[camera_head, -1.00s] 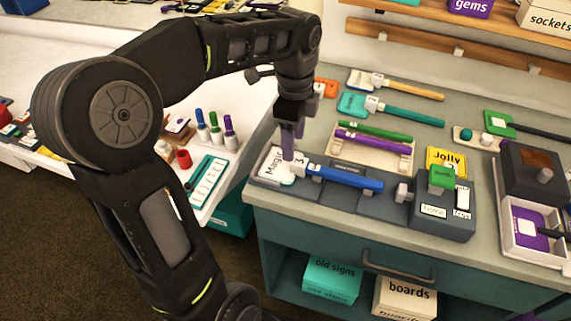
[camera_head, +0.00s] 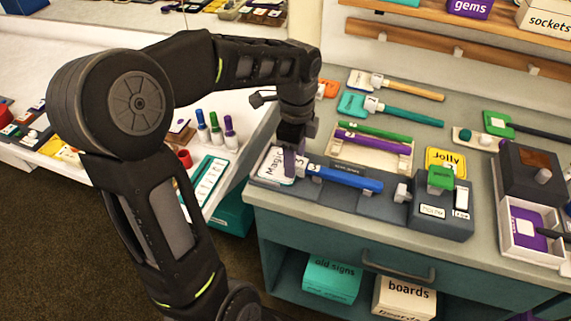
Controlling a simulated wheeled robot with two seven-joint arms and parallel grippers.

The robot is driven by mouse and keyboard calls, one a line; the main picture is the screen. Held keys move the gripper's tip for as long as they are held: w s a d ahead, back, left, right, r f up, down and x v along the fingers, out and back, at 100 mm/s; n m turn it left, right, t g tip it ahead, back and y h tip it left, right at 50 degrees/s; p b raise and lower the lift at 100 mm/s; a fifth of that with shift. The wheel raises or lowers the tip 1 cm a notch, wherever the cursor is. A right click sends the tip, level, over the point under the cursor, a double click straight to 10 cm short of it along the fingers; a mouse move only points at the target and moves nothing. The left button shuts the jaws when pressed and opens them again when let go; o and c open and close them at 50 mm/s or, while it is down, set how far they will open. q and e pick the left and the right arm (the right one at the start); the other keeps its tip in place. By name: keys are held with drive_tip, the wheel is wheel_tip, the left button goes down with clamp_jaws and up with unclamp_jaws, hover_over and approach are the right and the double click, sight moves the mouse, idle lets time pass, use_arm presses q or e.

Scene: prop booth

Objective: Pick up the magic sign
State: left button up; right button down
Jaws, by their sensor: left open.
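The magic sign (camera_head: 271,166) is a white plate lettered "Magi", with the rest of the word hidden behind my gripper. It lies at the left end of a dark grey holder on the grey-green counter, and a blue handle (camera_head: 345,179) runs to the right from beside it. My left gripper (camera_head: 291,166) points down at the sign's right part, by the white joint of the blue handle. It is open; whether its fingers touch the sign or stand around the joint cannot be told. My right gripper is not in view.
A tray with green and purple rods (camera_head: 373,141) lies behind the holder. A dark block with a green stamp (camera_head: 440,178) and a yellow "Jolly" sign (camera_head: 446,158) are to the right. Bottles (camera_head: 216,131) stand on the white table at left. A drawer handle (camera_head: 399,267) juts out in front.

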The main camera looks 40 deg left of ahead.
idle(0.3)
use_arm(q)
clamp_jaws()
idle(0.5)
